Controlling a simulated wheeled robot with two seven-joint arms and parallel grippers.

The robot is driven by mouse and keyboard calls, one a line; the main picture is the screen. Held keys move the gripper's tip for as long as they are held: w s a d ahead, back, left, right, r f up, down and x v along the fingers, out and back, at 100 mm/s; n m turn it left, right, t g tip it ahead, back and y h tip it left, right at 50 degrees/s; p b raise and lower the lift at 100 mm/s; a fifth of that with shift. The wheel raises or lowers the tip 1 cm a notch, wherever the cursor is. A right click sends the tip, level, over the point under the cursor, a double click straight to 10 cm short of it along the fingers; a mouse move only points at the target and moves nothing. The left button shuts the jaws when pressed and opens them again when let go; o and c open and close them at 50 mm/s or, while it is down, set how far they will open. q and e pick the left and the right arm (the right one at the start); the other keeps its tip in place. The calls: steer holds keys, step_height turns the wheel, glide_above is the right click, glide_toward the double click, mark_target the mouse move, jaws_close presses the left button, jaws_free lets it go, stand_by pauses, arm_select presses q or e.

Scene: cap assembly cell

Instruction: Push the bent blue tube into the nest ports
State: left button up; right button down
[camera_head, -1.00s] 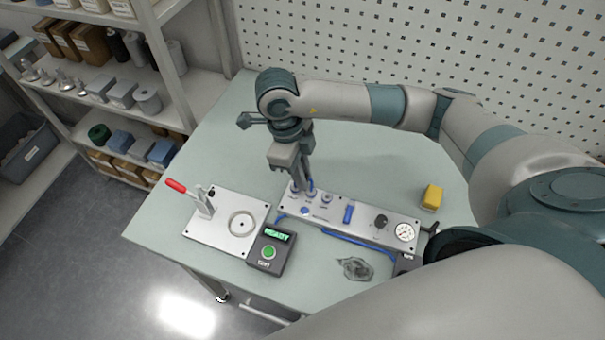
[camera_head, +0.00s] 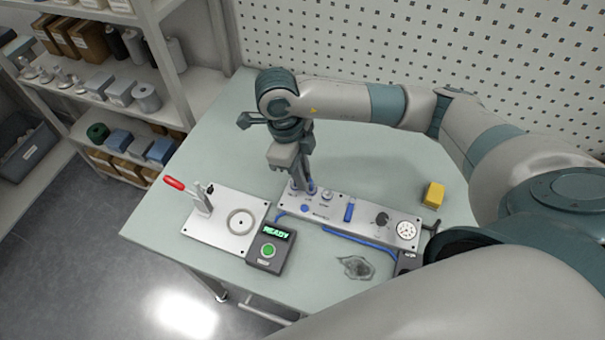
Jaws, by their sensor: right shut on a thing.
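My right gripper (camera_head: 301,186) points down over the left end of the grey nest panel (camera_head: 330,212). It is shut on the bent blue tube (camera_head: 311,187), of which only small blue bits show at the fingertips. The fingers hide most of the tube and the ports under it, so I cannot tell how deep its ends sit. My left gripper is not in view.
The panel also carries a blue lever (camera_head: 349,212), a black knob (camera_head: 382,219) and a gauge (camera_head: 406,230). A plate with a red-handled clamp (camera_head: 174,183), a box reading READY (camera_head: 269,249), a grey rag (camera_head: 356,267) and a yellow block (camera_head: 433,194) lie around it.

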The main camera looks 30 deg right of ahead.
steer(key=shift+f, duration=0.2)
steer(key=c, duration=1.7)
jaws_free()
steer(key=shift+r, duration=0.15)
steer(key=shift+w+a+r+b, duration=0.4)
steer(key=shift+r+b, duration=0.2)
steer(key=shift+r, duration=2.2)
steer(key=shift+w+a+r+b, duration=0.4)
steer(key=shift+r+b, duration=0.2)
steer(key=shift+r, duration=2.2)
steer(key=shift+w+a+r+b, duration=0.4)
steer(key=shift+r+b, duration=0.2)
steer(key=shift+r, duration=2.2)
